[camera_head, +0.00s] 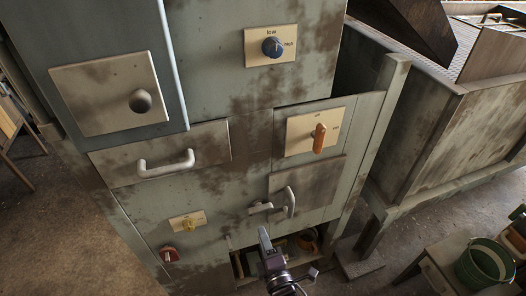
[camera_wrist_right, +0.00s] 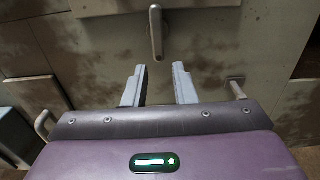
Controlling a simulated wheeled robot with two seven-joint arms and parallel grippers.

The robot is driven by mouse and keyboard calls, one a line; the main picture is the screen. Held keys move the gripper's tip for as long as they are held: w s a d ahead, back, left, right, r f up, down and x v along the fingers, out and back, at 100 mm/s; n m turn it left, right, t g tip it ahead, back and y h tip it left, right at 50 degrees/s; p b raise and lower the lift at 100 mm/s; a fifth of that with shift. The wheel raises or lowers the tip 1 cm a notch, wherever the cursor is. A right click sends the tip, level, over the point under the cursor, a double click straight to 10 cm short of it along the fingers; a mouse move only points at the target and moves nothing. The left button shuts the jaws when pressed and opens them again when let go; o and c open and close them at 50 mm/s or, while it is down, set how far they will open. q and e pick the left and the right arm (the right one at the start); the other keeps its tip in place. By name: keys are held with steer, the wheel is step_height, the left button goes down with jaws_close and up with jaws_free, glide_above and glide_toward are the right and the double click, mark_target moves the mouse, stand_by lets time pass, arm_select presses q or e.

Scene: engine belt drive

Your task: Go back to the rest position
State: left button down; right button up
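My right gripper (camera_head: 266,243) is at the bottom middle of the head view, in front of the lower part of a worn grey-green cabinet (camera_head: 215,80). In the right wrist view the two fingers of this gripper (camera_wrist_right: 159,84) stand apart with nothing between them. A lever-like grey part (camera_wrist_right: 157,32) on a plate lies beyond the fingertips, apart from them. My left gripper does not show in either view.
An open compartment sits low. A green bucket (camera_head: 486,264) is at lower right. Floor shows at left.

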steer(key=s+d+f+m+g+h, duration=0.25)
steer(key=d+f, duration=0.25)
steer(key=f, duration=0.4)
steer(key=s+d+f+m+g+h, duration=0.1)
steer(key=s+d+f+m+g, duration=0.25)
steer(key=d+f, duration=0.4)
steer(key=s+d+f+m+g+h, duration=0.2)
steer(key=s+d+f+m, duration=0.15)
steer(key=f, duration=0.75)
steer(key=s+d+f+m+g, duration=0.2)
steer(key=s+f+m, duration=0.1)
steer(key=s, duration=0.6)
steer(key=s+d+f+m+g, duration=0.2)
steer(key=s+f, duration=0.3)
steer(key=s, duration=0.3)
steer(key=s+d+f+m+g, duration=0.2)
steer(key=s+f+m+g, duration=0.2)
steer(key=s, duration=0.5)
steer(key=shift+s+d+m, duration=0.25)
steer(key=shift+s+m, duration=0.05)
steer(key=shift+m, duration=0.15)
steer(key=shift+w+r, duration=0.1)
